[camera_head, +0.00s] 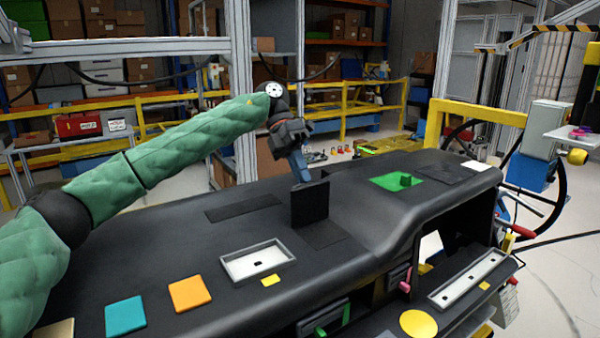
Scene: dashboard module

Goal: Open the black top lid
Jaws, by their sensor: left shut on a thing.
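The black top lid (310,204) stands upright on top of the dark dashboard module (365,210), near its middle. A dark rectangular patch (322,234) lies flat on the module just in front of the lid's foot. My left gripper (301,177) reaches in from the left and points down at the lid's upper edge. It is shut on the lid, and its fingertips are partly hidden behind the lid. My right gripper is not in view.
A flat black panel (243,207) lies left of the lid. A green recess (398,182) with a knob is to the right. A white tray (257,262) and orange (190,293) and teal (125,315) squares are nearer. A steering wheel (512,170) stands at the right.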

